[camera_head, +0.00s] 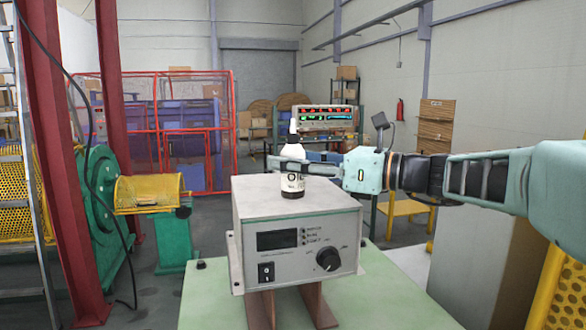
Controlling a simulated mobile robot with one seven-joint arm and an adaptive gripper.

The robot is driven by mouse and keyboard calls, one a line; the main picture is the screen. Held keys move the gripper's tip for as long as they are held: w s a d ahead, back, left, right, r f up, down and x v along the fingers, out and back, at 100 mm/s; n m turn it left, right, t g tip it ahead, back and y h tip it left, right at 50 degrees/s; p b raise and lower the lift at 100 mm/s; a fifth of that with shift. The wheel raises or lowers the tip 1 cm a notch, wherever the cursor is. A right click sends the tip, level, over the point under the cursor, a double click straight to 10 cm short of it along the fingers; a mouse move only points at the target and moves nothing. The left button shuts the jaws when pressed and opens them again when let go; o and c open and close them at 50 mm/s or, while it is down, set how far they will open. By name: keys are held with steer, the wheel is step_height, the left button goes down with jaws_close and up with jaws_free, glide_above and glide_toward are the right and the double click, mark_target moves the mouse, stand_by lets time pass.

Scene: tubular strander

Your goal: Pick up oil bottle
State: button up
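The oil bottle (292,184) is white with a dark cap or nozzle, a dark lower band and black "OIL" lettering. It appears to stand upright on top of the grey control box (256,200). My gripper (288,161) reaches in from the right, level with the bottle's upper half. One finger crosses in front of the bottle and hides part of its label. The other finger shows behind, to the right of the bottle. The bottle is between the fingers, but I cannot tell whether they press on it.
The control box, with a display and knob, rests on brown supports above a pale green surface (370,305). A red-lit instrument panel (326,117) is behind the bottle. Green machinery with a yellow mesh drum (148,192) and a red column (62,150) are at left.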

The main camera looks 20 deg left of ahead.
steer(key=c, duration=1)
steer(key=shift+r, duration=0.15)
steer(key=shift+c, duration=0.2)
